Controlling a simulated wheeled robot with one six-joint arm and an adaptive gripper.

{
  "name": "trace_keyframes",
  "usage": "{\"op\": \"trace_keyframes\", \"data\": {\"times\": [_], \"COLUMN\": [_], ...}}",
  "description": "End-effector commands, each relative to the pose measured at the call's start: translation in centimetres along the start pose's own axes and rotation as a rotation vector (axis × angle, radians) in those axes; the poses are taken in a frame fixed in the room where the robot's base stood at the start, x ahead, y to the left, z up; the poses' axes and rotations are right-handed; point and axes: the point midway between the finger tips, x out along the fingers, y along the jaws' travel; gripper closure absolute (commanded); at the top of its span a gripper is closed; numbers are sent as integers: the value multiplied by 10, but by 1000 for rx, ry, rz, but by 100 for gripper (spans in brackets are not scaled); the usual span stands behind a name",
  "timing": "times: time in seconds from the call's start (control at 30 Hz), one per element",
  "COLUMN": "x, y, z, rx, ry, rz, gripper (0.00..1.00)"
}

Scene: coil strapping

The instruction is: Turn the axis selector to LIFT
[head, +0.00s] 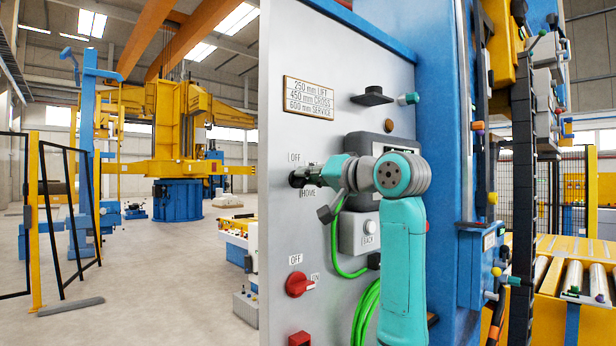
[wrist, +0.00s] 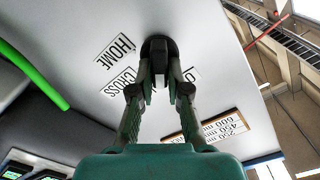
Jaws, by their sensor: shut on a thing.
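The axis selector is a black knob (head: 296,180) on the grey panel (head: 330,60); it also shows in the wrist view (wrist: 156,47). My gripper (head: 309,174) reaches it from the right, and in the wrist view its two fingers (wrist: 160,84) are closed on the knob from both sides. In the head view OFF is above the knob and HOME below. In the wrist view HOME and CROSS lie to the left of the fingers, and a partly covered label lies to the right. No selector label reading LIFT is visible. I cannot tell where the knob points.
A plate (head: 309,95) lists LIFT, CROSS and SERVICE lengths. A red OFF/ON switch (head: 300,284) sits below the selector. A black lever (head: 372,96) and a grey box with a white button (head: 369,228) stick out nearby. Green cable (head: 366,315) hangs beside my arm.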

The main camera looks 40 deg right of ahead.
Motion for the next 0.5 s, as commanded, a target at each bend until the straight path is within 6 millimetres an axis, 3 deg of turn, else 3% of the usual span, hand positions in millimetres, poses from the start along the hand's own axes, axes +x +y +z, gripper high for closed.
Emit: {"op": "trace_keyframes", "data": {"times": [0.5], "x": [0], "y": [2], "z": [0], "rx": [129], "ry": [-1], "rz": [1], "gripper": [100]}}
